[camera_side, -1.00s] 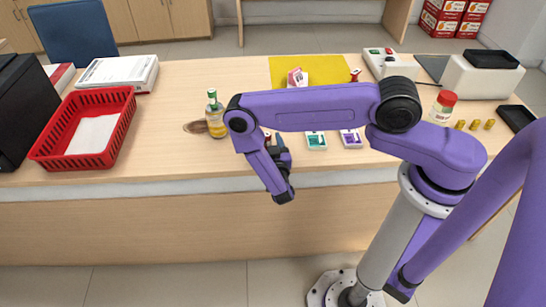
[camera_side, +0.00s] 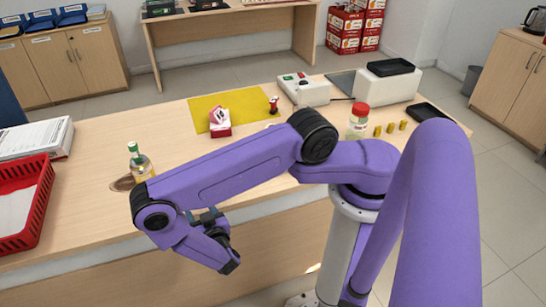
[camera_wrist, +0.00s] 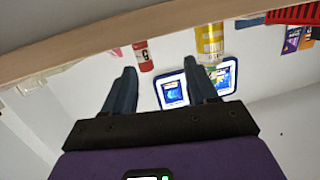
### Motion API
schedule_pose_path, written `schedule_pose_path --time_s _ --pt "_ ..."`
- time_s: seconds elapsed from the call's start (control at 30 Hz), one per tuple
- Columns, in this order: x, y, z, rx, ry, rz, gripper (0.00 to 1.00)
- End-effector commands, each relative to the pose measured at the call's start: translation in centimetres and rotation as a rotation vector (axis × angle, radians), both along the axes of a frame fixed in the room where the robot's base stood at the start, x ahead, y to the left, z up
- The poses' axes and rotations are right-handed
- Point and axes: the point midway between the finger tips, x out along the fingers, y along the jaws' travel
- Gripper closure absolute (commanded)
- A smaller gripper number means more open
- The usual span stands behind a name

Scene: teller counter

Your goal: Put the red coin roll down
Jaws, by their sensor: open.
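My gripper (camera_side: 207,217) is at the counter's front edge in the side view, partly hidden by my arm. In the wrist view my gripper (camera_wrist: 160,68) shows two dark fingers spread apart, with nothing held between them. A small red cylinder with a pale label (camera_wrist: 143,55) shows just beyond the left finger, apart from it. It may be the red coin roll, but I cannot be sure. In the side view I cannot make out a red coin roll near my gripper; my arm covers part of the counter there.
A bottle (camera_side: 140,163) stands left of my arm, by the red basket (camera_side: 38,205). A red-lidded jar (camera_side: 358,122) and several yellow rolls (camera_side: 390,129) are at right.

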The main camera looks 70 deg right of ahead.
Motion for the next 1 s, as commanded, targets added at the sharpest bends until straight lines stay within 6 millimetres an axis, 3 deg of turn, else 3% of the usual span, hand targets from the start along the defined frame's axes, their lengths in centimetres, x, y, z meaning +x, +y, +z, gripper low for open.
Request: schedule_pose_path --time_s 0.1,0.23,0.47,0.6,0.73,0.87,1.0 --pt "2.2 2.9 0.0 0.148 0.114 0.049 0.42" --pt "3.5 6.4 0.4 0.284 0.256 0.136 0.42" --pt "2.7 13.1 3.9 0.463 0.548 0.382 0.42" --pt "0.3 16.0 7.4 0.506 0.724 0.568 0.42" --pt "-3.2 17.2 11.2 0.496 0.880 0.754 0.42" --pt "-7.2 16.8 15.1 0.436 1.022 0.938 0.42" --pt "-11.9 14.5 19.1 0.317 1.158 1.125 0.42"
